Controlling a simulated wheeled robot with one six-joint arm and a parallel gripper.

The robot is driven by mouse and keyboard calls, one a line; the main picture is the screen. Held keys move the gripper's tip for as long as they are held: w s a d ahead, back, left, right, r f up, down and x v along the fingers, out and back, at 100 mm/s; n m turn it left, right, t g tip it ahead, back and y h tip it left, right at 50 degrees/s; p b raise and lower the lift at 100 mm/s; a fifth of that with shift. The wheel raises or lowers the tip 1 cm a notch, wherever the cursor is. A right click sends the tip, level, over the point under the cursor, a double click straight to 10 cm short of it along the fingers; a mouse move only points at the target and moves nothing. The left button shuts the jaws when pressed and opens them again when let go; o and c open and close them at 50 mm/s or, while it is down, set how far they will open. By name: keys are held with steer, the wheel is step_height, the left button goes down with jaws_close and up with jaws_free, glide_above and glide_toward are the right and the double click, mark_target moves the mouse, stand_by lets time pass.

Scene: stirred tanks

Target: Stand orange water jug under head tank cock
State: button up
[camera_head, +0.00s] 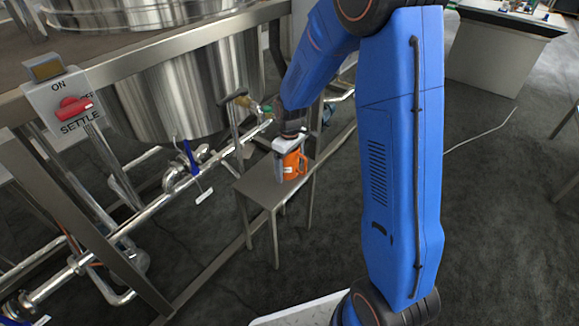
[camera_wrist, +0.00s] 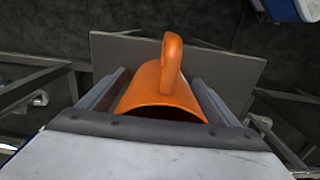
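The orange water jug (camera_head: 291,165) is at the top of a small grey metal stand (camera_head: 262,189); it looks upright, and I cannot tell whether its base touches the plate. In the wrist view the jug (camera_wrist: 160,98) shows its open rim and its handle, which points away from the camera. My gripper (camera_head: 287,150) has one finger on each side of the jug, close against its walls. A small tap-like fitting with yellow and green parts (camera_head: 266,109), perhaps the head tank cock, is above and left of the jug, beside the steel tank (camera_head: 180,88).
A steel frame and pipes with a blue-handled valve (camera_head: 188,158) run left of the stand. A switch box (camera_head: 67,101) with a red knob reads ON and SETTLE. Floor right of my arm is mostly clear.

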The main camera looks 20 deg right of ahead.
step_height(320, 180, up, 12)
steer(key=shift+r, duration=0.2)
stand_by(0.4)
